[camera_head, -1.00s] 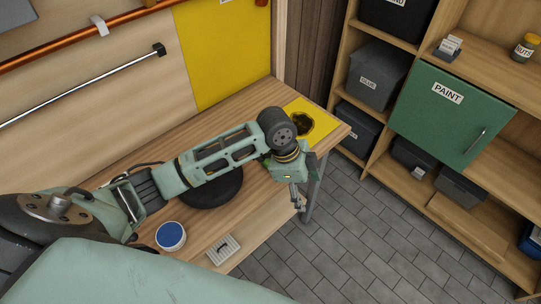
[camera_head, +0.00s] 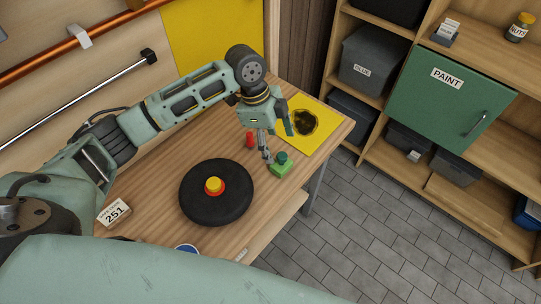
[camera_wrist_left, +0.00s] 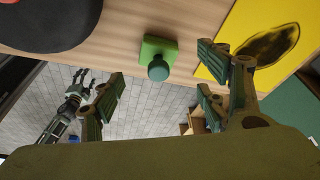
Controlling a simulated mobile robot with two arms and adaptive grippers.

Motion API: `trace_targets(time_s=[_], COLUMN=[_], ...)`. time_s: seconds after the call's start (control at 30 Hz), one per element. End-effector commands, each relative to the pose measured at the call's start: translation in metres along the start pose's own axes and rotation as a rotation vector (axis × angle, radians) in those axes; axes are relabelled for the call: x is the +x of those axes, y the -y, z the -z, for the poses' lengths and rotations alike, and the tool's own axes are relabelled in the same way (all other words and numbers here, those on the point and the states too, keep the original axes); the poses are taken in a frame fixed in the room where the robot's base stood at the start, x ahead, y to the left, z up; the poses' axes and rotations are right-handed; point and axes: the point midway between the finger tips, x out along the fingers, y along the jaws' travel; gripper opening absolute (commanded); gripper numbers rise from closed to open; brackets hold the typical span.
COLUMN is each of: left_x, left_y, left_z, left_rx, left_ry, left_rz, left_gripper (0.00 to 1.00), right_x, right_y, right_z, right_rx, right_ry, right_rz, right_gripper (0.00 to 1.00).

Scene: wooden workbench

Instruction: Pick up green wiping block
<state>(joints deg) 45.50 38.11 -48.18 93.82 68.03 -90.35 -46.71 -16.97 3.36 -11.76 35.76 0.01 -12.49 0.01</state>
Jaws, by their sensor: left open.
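The green wiping block (camera_head: 280,167) sits on the workbench near its front right edge, with a round dark green knob on top. My left gripper (camera_head: 276,141) is open and empty above and just behind the block in the head view. In the left wrist view, the block (camera_wrist_left: 158,48) shows ahead of the open fingers (camera_wrist_left: 162,92), roughly midway between them and apart from both. My right gripper (camera_wrist_left: 80,86) shows small at the left of the left wrist view, over the floor; its jaws are too small to judge.
A black disc (camera_head: 232,205) with a red and yellow button stands left of the block. A small red object (camera_head: 250,139) is near the left gripper. A yellow sheet (camera_head: 325,125) with a dark stain lies behind right. The bench (camera_head: 165,190) drops off to the floor in front.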

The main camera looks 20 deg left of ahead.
Motion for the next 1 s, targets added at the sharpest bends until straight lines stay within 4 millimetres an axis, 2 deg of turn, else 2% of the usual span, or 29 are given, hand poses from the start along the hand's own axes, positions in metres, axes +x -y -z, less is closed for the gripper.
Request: trace_targets(time_s=[0.27,0.4,0.6,0.87,1.0], left_x=[0.028,0.047,0.073,0.077,0.077], left_y=[-0.003,-0.008,-0.008,-0.008,-0.008], left_z=[0.002,0.003,0.002,0.002,0.002], left_rx=[0.0,-0.001,-0.001,0.001,0.001], left_ry=[-0.001,0.0,0.0,0.001,0.001], left_rz=[-0.004,-0.006,-0.002,0.0,0.0], left_gripper=[0.68,0.68,0.68,0.68,0.57], right_x=[-0.007,-0.017,-0.021,-0.02,-0.02], right_y=[-0.019,-0.028,-0.029,-0.01,-0.009], right_z=[-0.006,-0.012,-0.013,-0.009,-0.008], right_rx=[-0.006,-0.004,-0.004,0.0,-0.002], right_ry=[0.01,0.02,0.022,0.017,0.015], right_rz=[-0.022,-0.033,-0.033,-0.012,-0.01], right_gripper=[0.58,0.58,0.58,0.58,0.58])
